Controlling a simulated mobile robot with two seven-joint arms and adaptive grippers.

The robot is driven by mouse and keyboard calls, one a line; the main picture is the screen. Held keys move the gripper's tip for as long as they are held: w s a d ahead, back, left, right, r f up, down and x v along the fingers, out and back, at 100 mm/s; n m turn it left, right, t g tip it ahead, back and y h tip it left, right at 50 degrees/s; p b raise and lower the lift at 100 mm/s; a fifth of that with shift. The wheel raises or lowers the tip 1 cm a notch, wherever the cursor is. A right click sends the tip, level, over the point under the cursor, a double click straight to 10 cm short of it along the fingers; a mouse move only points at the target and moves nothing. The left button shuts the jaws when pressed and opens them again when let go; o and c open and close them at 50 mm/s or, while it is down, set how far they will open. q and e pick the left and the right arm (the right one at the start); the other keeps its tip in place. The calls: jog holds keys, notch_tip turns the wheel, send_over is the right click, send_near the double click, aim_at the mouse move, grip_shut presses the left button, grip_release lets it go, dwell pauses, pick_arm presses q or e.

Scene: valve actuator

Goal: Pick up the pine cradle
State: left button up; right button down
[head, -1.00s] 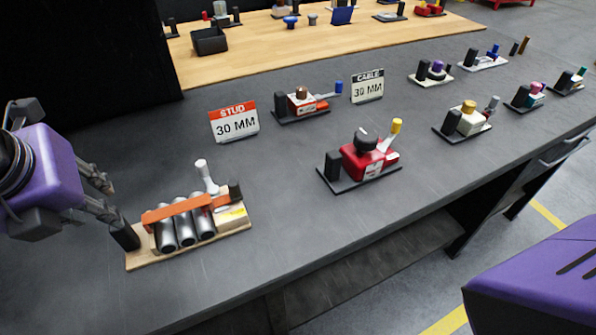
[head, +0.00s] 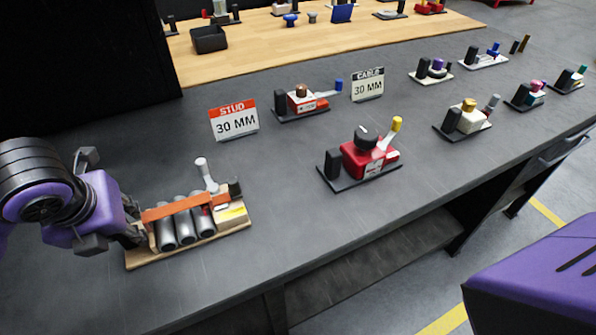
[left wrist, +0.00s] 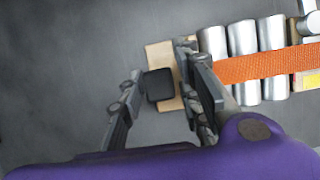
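The pine cradle (head: 190,246) lies on the near left of the dark bench. It is a pale wood base with several metal cylinders (head: 184,228) under an orange strap (head: 176,207). A grey-white lever stands at its back. My left gripper (head: 134,236) is at the cradle's left end and hides the black post there. In the left wrist view, the open fingers (left wrist: 163,68) stand on either side of the black post (left wrist: 160,85), above the wood base (left wrist: 158,53). I cannot tell whether either finger touches it. My right gripper is out of view.
A red valve unit (head: 362,160) stands to the right. A STUD sign (head: 234,122), a CABLE sign (head: 368,86) and another unit (head: 300,103) are behind. Several more units stand at the far right. The bench between the cradle and red unit is clear.

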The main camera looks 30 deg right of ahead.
pick_arm(q)
jog(key=shift+w+f, duration=0.1)
jog(key=shift+f, duration=0.05)
grip_shut()
dwell(0.4)
notch_tip(320, 180, up, 9)
jog(key=shift+f, duration=4.05)
